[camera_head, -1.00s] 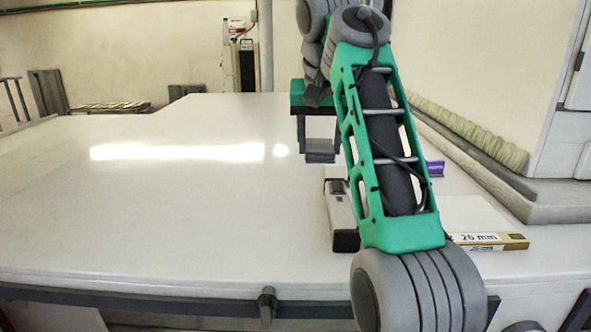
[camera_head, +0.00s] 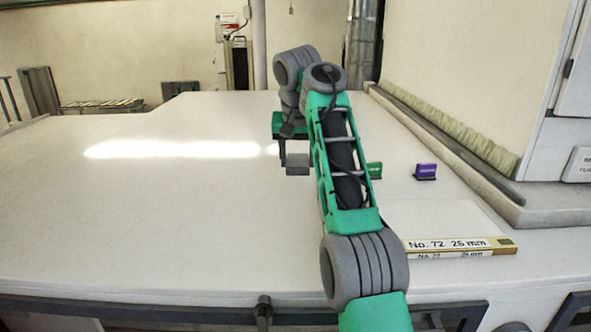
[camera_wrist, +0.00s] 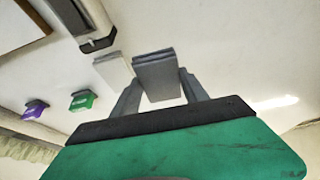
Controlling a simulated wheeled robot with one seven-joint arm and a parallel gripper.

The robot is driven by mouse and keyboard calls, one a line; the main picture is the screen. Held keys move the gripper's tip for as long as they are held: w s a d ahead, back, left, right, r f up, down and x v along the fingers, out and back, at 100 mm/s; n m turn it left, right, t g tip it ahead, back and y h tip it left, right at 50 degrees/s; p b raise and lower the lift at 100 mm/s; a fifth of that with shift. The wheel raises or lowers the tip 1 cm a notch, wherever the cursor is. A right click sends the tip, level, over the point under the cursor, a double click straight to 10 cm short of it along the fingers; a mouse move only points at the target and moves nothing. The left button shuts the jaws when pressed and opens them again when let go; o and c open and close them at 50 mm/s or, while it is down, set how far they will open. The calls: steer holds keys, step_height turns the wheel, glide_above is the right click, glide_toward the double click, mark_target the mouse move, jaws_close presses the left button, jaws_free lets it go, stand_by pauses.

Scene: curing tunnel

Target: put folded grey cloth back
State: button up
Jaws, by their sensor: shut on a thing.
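The folded grey cloth (camera_wrist: 158,76) is a small flat grey block between the two fingers of my gripper (camera_wrist: 160,90) in the wrist view. My gripper is shut on it. In the head view my gripper (camera_head: 296,148) hangs over the white table, with the grey cloth (camera_head: 298,165) at its lower end. I cannot tell how far the cloth is above the table top. A lighter grey-white block (camera_wrist: 113,70) lies just beside the cloth in the wrist view. It is not visible in the head view.
The white table (camera_head: 150,220) is clear on the left. A green clip-like piece (camera_head: 374,170) and a purple one (camera_head: 426,173) stand right of my arm. A flat box marked "No. 72 26 mm" (camera_head: 460,243) lies near the front edge. A grey ledge (camera_head: 450,150) borders the right.

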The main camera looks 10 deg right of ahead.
mark_target(295, 186)
steer(key=b+x, duration=0.1)
steer(key=x, duration=0.4)
steer(key=shift+w+a+f+b, duration=0.2)
steer(key=shift+f+b, duration=0.1)
steer(key=shift+b, duration=0.05)
steer(key=shift+f, duration=0.25)
steer(key=o, duration=1.2)
steer(key=shift+r, duration=0.1)
steer(key=p+v, duration=0.2)
steer(key=v, duration=0.6)
steer(key=shift+a, duration=0.15)
